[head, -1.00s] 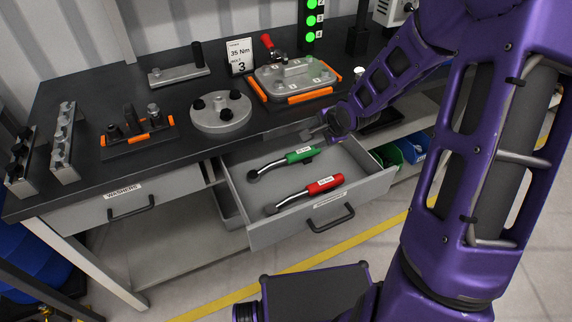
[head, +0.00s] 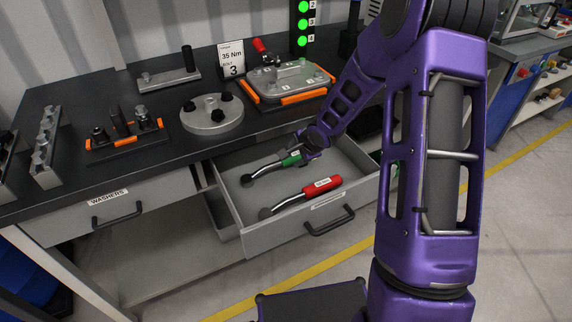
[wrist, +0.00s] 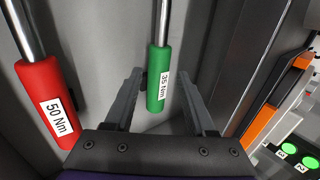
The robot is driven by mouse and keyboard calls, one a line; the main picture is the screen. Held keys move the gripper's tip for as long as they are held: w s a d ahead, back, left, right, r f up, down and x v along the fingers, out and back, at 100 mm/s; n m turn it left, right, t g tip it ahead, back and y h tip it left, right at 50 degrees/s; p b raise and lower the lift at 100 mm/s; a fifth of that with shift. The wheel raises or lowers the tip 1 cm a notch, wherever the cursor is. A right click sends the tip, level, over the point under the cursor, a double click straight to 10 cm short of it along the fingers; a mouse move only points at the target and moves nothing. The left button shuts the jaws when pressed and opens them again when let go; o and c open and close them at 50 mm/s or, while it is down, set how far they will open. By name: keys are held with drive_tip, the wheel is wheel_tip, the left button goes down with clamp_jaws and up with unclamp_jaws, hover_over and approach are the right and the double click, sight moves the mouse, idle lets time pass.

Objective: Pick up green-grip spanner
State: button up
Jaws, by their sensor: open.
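The green-grip spanner (head: 290,160) lies in the open drawer (head: 255,235), partly hidden by my gripper in the head view. In the wrist view its green grip (wrist: 158,82), labelled 35 Nm, lies between the two fingers. My gripper (wrist: 160,95) is open, with a finger on each side of the grip and a visible space on both sides. In the head view my gripper (head: 306,150) is at the grip end of this spanner. A red-grip spanner (head: 322,187) lies in front of it in the drawer and is labelled 50 Nm in the wrist view (wrist: 48,100).
The drawer walls surround both spanners closely. On the dark bench top above stand a fixture with orange handles (head: 287,80), a round grey plate (head: 211,115) and a 35 Nm sign (head: 231,60). A shut washers drawer (head: 115,205) is at the left.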

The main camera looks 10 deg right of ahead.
sight(293, 157)
drive_tip(key=x, duration=0.2)
drive_tip(key=d+b+x, duration=0.1)
drive_tip(key=x, duration=0.1)
drive_tip(key=shift+f, duration=0.15)
drive_tip(key=shift+w+a+f, duration=0.2)
drive_tip(key=shift+w+f, duration=0.1)
drive_tip(key=shift+w, duration=0.05)
clamp_jaws()
drive_tip(key=shift+r, duration=0.1)
idle(0.8)
